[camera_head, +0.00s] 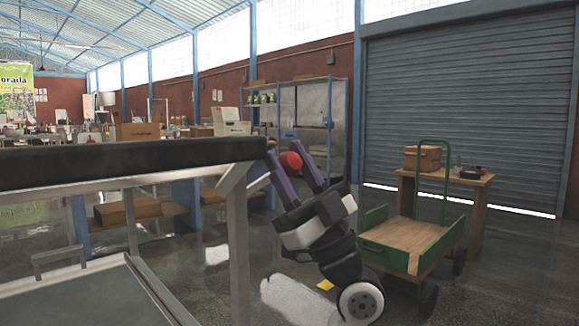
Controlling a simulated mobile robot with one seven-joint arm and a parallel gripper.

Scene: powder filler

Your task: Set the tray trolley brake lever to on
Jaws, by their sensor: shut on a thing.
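A metal-framed trolley (240,235) with a thick black top edge (130,160) fills the left foreground; I take it for the tray trolley. A round red knob (291,162) shows just right of its corner and looks like the brake lever's end. My gripper (286,151) reaches up from below right, with its two purple fingers on either side of the knob, shut on it. The lever's shaft and pivot are hidden behind the fingers and the trolley corner, so I cannot tell the lever's position.
A green-sided cart (410,240) with a wooden bed stands close to the right of my wrist. Behind it are a wooden table (480,185) with a box and a grey roller shutter (470,90). Shelving (335,110) stands at the back. Some floor is clear at lower right.

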